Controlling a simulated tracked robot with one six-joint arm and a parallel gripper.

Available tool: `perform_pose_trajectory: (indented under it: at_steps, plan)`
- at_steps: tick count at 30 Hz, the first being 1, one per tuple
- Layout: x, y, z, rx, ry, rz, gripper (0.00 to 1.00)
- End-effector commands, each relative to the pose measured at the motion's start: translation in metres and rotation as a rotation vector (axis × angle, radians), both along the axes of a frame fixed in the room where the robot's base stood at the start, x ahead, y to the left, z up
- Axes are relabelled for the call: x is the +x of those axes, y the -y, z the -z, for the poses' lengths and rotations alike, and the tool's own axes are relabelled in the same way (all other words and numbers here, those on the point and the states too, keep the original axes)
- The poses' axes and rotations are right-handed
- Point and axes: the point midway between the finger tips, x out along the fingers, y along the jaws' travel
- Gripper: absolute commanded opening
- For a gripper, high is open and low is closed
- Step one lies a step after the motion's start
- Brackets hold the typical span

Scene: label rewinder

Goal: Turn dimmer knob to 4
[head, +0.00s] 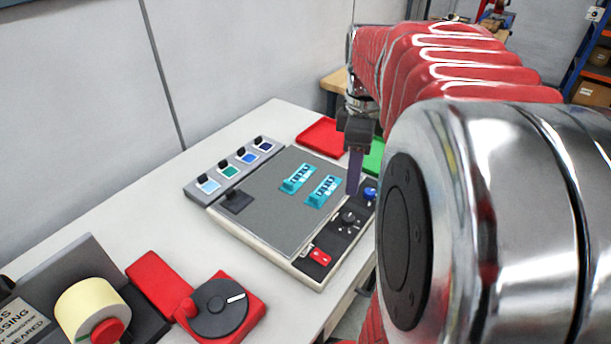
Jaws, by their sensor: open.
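The dimmer knob is most likely the small black round knob (348,218) on the dark control strip of the grey panel (262,212); its scale numbers are too small to read. My gripper (354,190) points down over the panel's right side, just above and beyond that knob in the picture. Its jaws are open and seen edge-on, with nothing visible between them. It appears apart from the knob, though the height gap is hard to judge. A larger black dial (219,308) with a white pointer line sits on a red base at the front left.
On the panel's strip, a blue button (370,193) and a red switch (319,257) flank the knob. Two cyan blocks (298,178) sit on the panel. Red (322,137) and green (373,158) trays lie behind. A label roll (91,308) stands front left. My arm hides the right side.

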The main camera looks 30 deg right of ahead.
Motion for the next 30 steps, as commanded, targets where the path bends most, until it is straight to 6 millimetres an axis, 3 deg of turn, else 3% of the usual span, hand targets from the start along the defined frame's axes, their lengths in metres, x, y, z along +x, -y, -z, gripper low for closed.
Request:
perform_pose_trajectory:
  at_steps: [21, 30]
  plan:
    - [-0.001, -0.001, 0.106, 0.002, -0.003, 0.000, 0.42]
    - [0.000, 0.000, 0.129, 0.001, -0.001, 0.000, 0.42]
